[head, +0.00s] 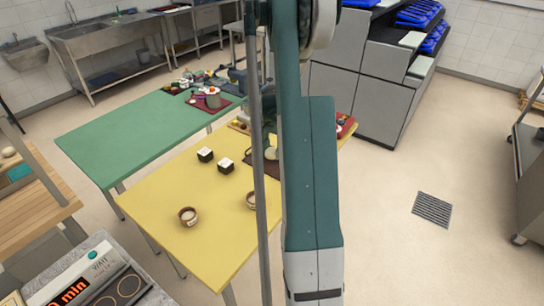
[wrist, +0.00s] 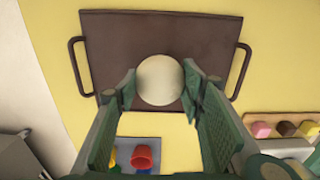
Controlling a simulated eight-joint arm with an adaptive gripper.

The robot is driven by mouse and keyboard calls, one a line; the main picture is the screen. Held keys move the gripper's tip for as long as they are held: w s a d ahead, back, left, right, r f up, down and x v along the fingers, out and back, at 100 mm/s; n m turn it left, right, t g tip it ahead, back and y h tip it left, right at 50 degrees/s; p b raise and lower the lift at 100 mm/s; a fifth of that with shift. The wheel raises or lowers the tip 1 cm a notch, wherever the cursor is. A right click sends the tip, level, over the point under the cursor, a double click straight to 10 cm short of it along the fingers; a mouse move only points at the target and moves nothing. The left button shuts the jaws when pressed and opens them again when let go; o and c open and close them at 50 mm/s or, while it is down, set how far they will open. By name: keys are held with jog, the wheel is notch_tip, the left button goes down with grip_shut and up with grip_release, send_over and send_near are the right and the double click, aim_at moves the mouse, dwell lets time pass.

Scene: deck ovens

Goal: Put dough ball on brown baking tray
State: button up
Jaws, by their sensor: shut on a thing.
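The pale, round dough ball (wrist: 159,80) sits between the fingertips of my gripper (wrist: 160,90) in the wrist view. My gripper is shut on it. The brown baking tray (wrist: 112,40), with a handle at each side, lies on the yellow table directly below the ball. The ball appears over the tray's near-middle part; I cannot tell whether it touches the tray. In the head view my arm hides most of this, and only a dark edge of the tray (head: 248,157) shows beside it.
The yellow table (head: 165,195) also holds two black-and-white blocks (head: 225,166) and two small bowls (head: 188,216). In the wrist view a grey tray with a red cup (wrist: 142,158) and a board with coloured pieces (wrist: 286,128) lie near the brown tray.

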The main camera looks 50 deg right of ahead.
aim_at(272, 156)
jog(key=shift+f, duration=1.3)
jog(key=shift+f, duration=0.25)
jog(key=o, duration=0.8)
jog(key=shift+r, duration=0.1)
jog(key=shift+r, duration=0.1)
notch_tip(272, 156, up, 12)
jog(key=shift+r+p, duration=0.1)
jog(key=shift+p, duration=0.3)
